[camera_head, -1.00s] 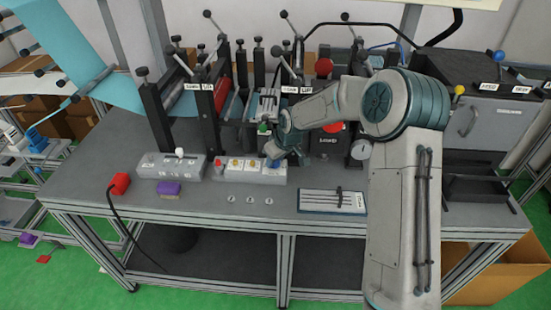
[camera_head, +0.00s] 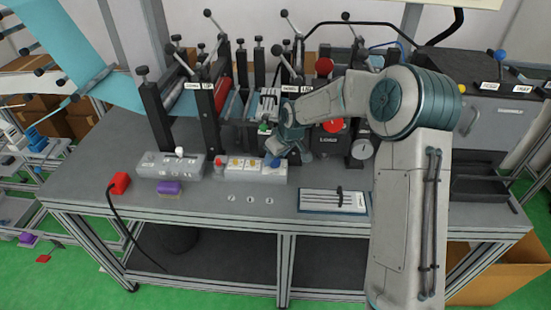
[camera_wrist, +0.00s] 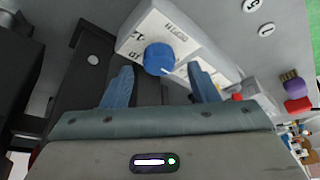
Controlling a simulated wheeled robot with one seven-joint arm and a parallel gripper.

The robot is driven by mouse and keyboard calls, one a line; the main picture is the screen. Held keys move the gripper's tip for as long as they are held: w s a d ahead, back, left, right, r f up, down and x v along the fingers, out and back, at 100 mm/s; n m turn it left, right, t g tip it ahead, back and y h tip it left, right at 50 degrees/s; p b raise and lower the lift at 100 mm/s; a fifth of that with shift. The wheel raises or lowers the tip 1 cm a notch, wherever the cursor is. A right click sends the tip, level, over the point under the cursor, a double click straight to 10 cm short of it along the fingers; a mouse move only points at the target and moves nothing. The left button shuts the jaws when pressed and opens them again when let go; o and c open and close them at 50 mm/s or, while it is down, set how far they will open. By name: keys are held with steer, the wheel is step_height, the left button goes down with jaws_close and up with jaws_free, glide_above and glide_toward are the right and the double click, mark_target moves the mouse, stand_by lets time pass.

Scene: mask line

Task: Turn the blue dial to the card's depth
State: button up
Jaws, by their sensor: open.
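The blue dial (camera_wrist: 159,59) sits on the face of a pale control box (camera_wrist: 190,40) in the wrist view, with a light pointer mark at its lower right edge and printed marks and lettering beside it. In the head view the dial (camera_head: 273,161) is at the right end of the box, partly beside my arm. My gripper (camera_wrist: 165,80) is open, its two blue fingers spread on either side of the dial and apart from it in the picture. I cannot tell whether they touch it. A card-like panel (camera_head: 315,201) with dark sliders lies on the bench; its markings are too small to read.
A second grey box with a white knob (camera_head: 170,165) stands left of the dial box, with a purple block (camera_head: 168,187) before it. A red button box (camera_head: 119,183) with a cable is at far left. Black posts and rollers (camera_head: 205,110) stand behind. The bench front is mostly clear.

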steer(key=b+v, duration=0.1)
steer(key=v, duration=1)
steer(key=shift+r, duration=0.4)
steer(key=shift+s+d, duration=0.1)
steer(key=shift+s, duration=0.05)
steer(key=s+d+r+m+h, duration=0.1)
steer(key=s+d+m, duration=0.2)
steer(key=s, duration=0.7)
steer(key=s+d+m+h, duration=0.1)
steer(key=s+d+m, duration=0.2)
steer(key=s+d, duration=0.3)
steer(key=s+d+r+m+h, duration=0.1)
steer(key=s+d, duration=0.4)
steer(key=s, duration=1)
steer(key=shift+s+d+r+m, duration=0.15)
steer(key=shift+d+r+m, duration=0.15)
steer(key=shift+m, duration=0.6)
